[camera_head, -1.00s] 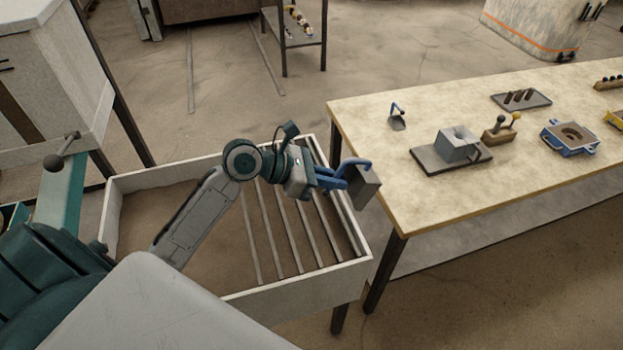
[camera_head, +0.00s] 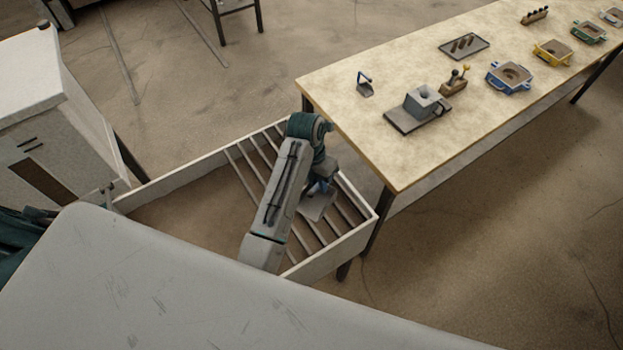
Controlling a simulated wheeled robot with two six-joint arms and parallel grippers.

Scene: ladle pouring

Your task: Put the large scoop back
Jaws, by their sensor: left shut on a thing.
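The large scoop (camera_head: 317,207), a grey pan with a bit of blue at its handle, is at the right end of the bin, over the bars. My left gripper (camera_head: 321,186) is shut on its handle; the wrist and forearm above hide most of the fingers. I cannot tell whether the scoop touches the bars. The white-walled bin (camera_head: 337,256) holds brown sand at its left, with a rack of parallel bars (camera_head: 244,172) across its right part. My right gripper is not in view.
A wooden table (camera_head: 400,165) stands close to the bin's right. On it are a small blue-handled scoop (camera_head: 365,89), a grey block on a plate (camera_head: 409,121), a dark tray (camera_head: 464,46) and several coloured moulds, including a blue one (camera_head: 510,77). A grey cabinet (camera_head: 50,110) stands at the left.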

